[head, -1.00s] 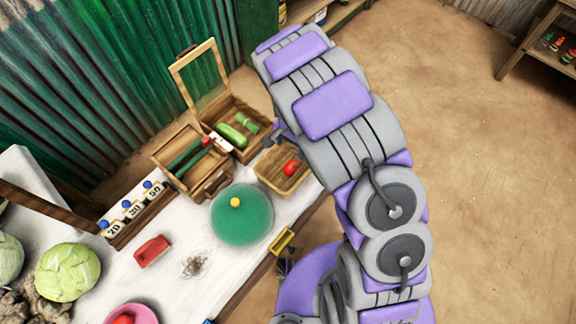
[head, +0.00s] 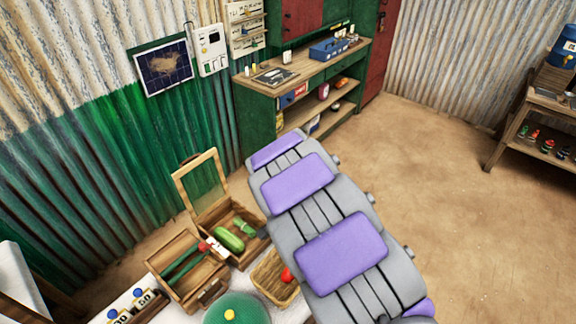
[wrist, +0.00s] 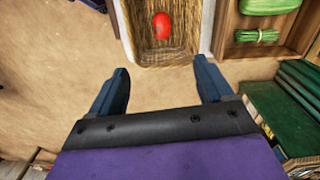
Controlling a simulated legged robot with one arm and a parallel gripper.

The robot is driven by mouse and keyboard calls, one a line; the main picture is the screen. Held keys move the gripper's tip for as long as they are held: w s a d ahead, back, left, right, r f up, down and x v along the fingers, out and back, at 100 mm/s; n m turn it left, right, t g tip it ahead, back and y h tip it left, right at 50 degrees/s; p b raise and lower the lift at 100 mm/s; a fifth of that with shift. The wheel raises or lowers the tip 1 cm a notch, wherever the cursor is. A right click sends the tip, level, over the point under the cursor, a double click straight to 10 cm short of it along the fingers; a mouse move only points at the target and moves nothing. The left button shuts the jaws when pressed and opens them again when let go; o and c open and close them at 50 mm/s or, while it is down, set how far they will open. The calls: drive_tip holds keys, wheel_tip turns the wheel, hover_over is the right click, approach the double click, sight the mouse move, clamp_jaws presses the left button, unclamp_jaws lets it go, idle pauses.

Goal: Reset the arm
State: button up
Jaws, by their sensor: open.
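My gripper (wrist: 162,88) shows in the wrist view with its two dark blue fingers wide apart and nothing between them.
A wooden box with an open lid (head: 199,183) holds a green vegetable (head: 229,240). A second box (head: 161,262) with green items stands beside it. A green dome (head: 237,309) is at the bottom. A green workbench (head: 262,104) stands behind; open floor lies to the right.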

drive_tip(key=s+d+r+n+b, duration=0.1)
drive_tip(key=s+d+r+n, duration=0.1)
drive_tip(key=s+d+r, duration=0.95)
drive_tip(key=s+d+r+n+g+b, duration=0.1)
drive_tip(key=s+r+n, duration=0.1)
drive_tip(key=s, duration=0.8)
drive_tip(key=s+d+r+n, duration=0.2)
drive_tip(key=s+r, duration=0.1)
drive_tip(key=s, duration=0.7)
drive_tip(key=shift+d+r+n+g+b, duration=0.25)
drive_tip(key=shift+n+g+b, duration=0.05)
drive_tip(key=shift+g+b, duration=0.1)
drive_tip(key=shift+a, duration=0.1)
